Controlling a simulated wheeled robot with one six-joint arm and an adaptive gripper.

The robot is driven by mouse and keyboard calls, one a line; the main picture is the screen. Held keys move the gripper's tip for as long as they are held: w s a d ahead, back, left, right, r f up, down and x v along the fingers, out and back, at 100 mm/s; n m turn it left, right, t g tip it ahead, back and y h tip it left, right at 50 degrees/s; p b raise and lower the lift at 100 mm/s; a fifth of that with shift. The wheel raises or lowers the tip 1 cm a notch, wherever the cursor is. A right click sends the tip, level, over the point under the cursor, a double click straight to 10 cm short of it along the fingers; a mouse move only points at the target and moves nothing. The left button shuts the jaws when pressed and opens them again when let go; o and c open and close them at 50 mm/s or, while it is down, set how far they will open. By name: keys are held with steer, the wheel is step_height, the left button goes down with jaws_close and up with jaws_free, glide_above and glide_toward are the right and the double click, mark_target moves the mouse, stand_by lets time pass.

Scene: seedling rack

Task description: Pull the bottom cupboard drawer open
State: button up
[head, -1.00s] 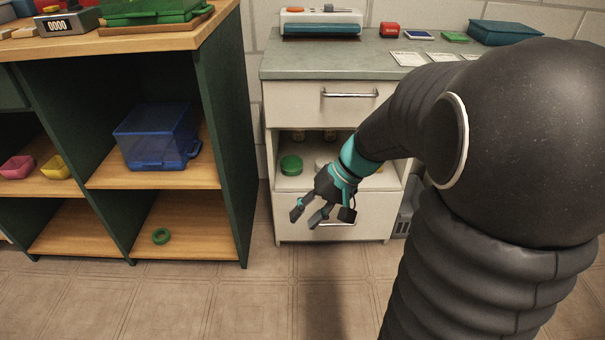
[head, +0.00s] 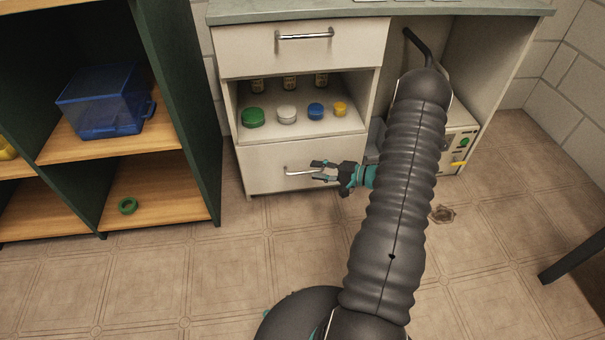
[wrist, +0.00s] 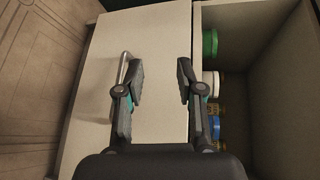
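The bottom drawer (head: 262,163) is a cream front low in the white cupboard and looks shut. Its silver bar handle (head: 296,171) runs across its front. My gripper (head: 316,171) is open and empty at the right part of the handle in the head view, partly covering it. In the wrist view, the drawer front (wrist: 160,115) lies behind my open gripper (wrist: 162,83). There the handle (wrist: 121,75) shows just left of the left finger, partly hidden by it, not midway between the fingers. I cannot tell whether the finger touches the handle.
Above is an open shelf (head: 298,128) with several coloured lids, and a top drawer (head: 297,48). A green-sided shelf unit (head: 198,110) with a blue bin (head: 108,105) stands at left. A whitish appliance (head: 459,145) is right of the cupboard. The floor (head: 215,270) in front is clear.

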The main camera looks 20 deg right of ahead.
mark_target(305, 173)
steer(key=s+d+f+m+t+h, duration=0.25)
steer(key=d+f, duration=0.35)
steer(key=f, duration=0.3)
steer(key=shift+m+t, duration=0.25)
steer(key=x, duration=1.4)
steer(key=shift+w, duration=0.4)
jaws_close()
